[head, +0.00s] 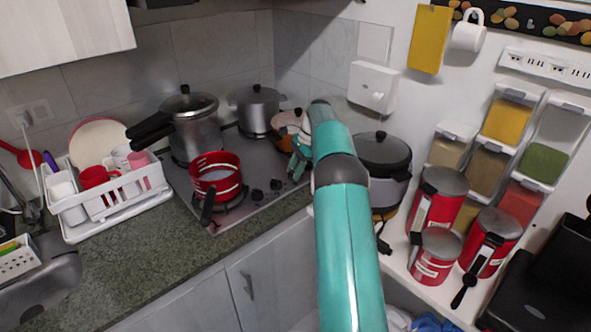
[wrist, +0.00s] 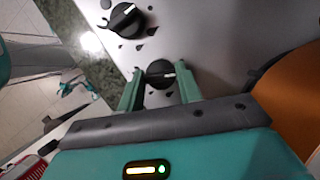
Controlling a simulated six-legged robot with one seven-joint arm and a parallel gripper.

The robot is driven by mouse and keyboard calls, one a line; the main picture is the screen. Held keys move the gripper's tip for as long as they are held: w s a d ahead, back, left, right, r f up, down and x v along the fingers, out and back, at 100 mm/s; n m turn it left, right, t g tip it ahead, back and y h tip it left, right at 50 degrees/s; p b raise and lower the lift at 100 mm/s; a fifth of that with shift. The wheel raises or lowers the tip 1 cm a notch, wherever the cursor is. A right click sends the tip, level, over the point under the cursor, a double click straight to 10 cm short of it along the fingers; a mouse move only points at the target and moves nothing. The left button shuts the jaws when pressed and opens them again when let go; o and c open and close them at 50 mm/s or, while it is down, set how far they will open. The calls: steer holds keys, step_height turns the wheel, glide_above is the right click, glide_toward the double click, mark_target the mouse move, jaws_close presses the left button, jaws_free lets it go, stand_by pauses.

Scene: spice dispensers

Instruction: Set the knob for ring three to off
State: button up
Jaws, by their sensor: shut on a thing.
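The stove (head: 181,178) is a grey metal cooktop with black knobs along its front right edge. In the head view my gripper (head: 297,167) is at the cooktop's right front edge; my arm hides part of that area. Which ring this knob serves is unclear.
A red pot (head: 216,170), a pressure cooker (head: 195,132) and a steel pot (head: 257,108) stand on the cooktop. A dark lidded cooker (head: 382,157) is right of my arm. Red canisters (head: 434,256) stand on the white counter. A dish rack (head: 108,202) is left.

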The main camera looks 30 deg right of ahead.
mark_target(290, 176)
steer(key=shift+w+n+g, duration=0.1)
steer(key=shift+n+g, duration=0.7)
steer(key=shift+n, duration=1.2)
steer(key=o, duration=1)
steer(key=shift+r, duration=0.15)
steer(key=shift+r, duration=1.5)
steer(key=shift+s+a+r, duration=0.35)
steer(key=shift+s+r, duration=0.4)
steer(key=shift+r, duration=0.15)
steer(key=s+a+r, duration=0.5)
steer(key=s+r, duration=0.3)
steer(key=s, duration=0.3)
steer(key=shift+a, duration=0.25)
